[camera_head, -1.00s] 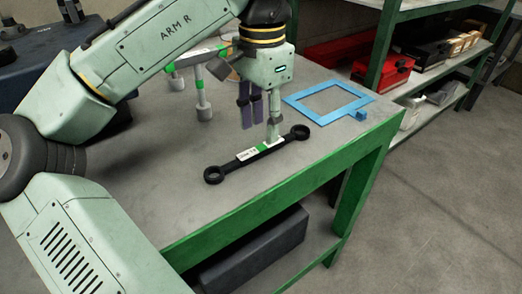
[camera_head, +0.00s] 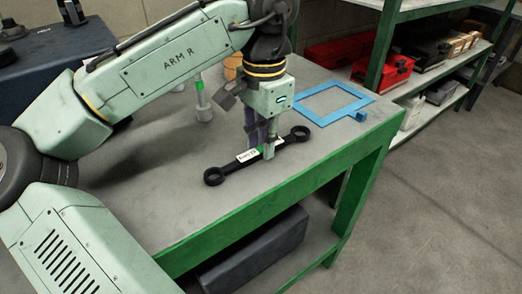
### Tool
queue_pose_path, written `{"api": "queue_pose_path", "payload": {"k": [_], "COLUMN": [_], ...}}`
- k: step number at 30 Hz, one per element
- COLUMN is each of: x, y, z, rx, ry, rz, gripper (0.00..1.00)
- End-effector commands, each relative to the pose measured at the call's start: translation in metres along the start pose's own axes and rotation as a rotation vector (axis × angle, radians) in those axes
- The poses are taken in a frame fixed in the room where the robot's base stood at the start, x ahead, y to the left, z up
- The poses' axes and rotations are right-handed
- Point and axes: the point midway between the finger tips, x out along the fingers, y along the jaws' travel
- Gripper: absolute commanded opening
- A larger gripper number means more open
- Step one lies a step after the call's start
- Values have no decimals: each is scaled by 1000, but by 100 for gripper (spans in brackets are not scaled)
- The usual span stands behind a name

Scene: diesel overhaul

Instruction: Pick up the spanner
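The spanner (camera_head: 233,167) is a long black double-ended ring spanner with a white and green label on its shank. It lies near the front edge of the grey worktable (camera_head: 190,225). My gripper (camera_head: 261,143) points down over the middle of the shank. One light finger is in front of the shank and covers part of it and the label; the dark fingers are behind it. The gap between the fingers looks narrow. I cannot tell whether they touch the shank.
A blue rectangular frame (camera_head: 309,111) lies to the right of my gripper. A shelf (camera_head: 436,113) with red boxes (camera_head: 388,70) stands at the back right. The table's green front edge (camera_head: 290,190) is close to the spanner.

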Motion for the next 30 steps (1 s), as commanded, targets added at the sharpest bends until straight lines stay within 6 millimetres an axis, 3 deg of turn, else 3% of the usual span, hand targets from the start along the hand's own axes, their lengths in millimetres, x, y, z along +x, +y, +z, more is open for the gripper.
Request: {"api": "queue_pose_path", "payload": {"k": [6,30], "x": [0,-3], "y": [0,0], "z": [0,0], "rx": [0,0], "ry": [0,1], "rz": [0,0], "gripper": [0,0]}}
